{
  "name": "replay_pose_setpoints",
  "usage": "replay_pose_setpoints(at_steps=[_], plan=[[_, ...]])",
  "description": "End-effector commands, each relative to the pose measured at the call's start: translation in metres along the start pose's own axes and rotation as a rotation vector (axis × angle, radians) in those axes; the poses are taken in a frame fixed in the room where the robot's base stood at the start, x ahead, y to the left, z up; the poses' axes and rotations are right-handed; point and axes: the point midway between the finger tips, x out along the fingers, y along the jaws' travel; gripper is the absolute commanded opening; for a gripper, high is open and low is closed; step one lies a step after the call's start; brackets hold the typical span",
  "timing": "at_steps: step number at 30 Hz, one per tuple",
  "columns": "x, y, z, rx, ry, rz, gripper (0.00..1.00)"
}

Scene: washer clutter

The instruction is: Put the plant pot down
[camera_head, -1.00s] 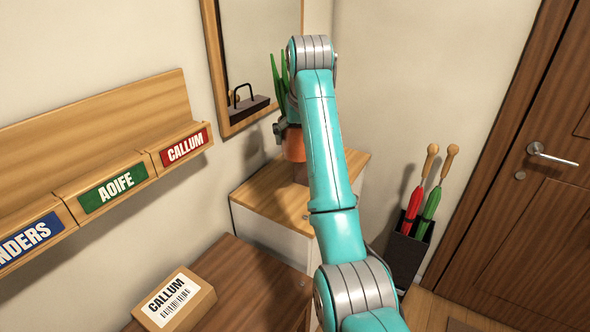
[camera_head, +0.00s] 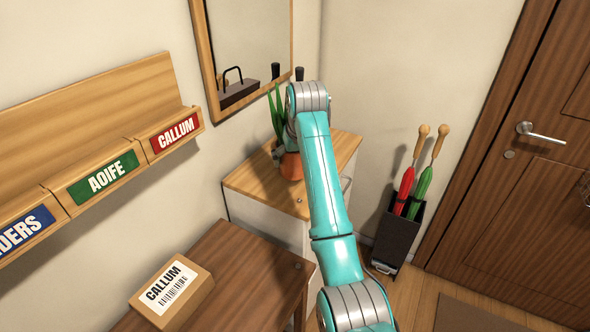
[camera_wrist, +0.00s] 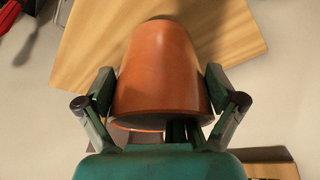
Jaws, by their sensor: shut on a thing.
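The plant pot (camera_head: 291,166) is orange terracotta with a plant of upright green leaves (camera_head: 276,112). In the head view it is at the wooden top of the white cabinet (camera_head: 251,181), partly behind my arm. In the wrist view the pot (camera_wrist: 163,70) fills the middle, with the light wooden top beyond it. My gripper (camera_wrist: 160,98) has a finger on each side of the pot and is shut on it. I cannot tell whether the pot's base touches the cabinet top. In the head view my arm hides most of the gripper.
A brown table (camera_head: 247,262) with a parcel marked CALLUM (camera_head: 172,291) stands in front of the cabinet. A labelled wall shelf (camera_head: 100,130) is at left, a mirror (camera_head: 247,45) behind. An umbrella stand (camera_head: 398,236) and door (camera_head: 520,190) are at right.

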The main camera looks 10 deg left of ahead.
Motion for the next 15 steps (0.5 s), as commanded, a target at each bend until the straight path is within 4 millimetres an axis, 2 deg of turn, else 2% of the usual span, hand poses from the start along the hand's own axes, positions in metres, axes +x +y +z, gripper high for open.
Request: replay_pose_setpoints(at_steps=[5,12,15], plan=[[0.009,0.0,0.004,0.0,0.002,0.0,0.3],[0.035,0.0,0.014,0.0,0.002,0.0,0.3],[0.036,0.0,0.014,0.0,0.003,0.0,0.3]])
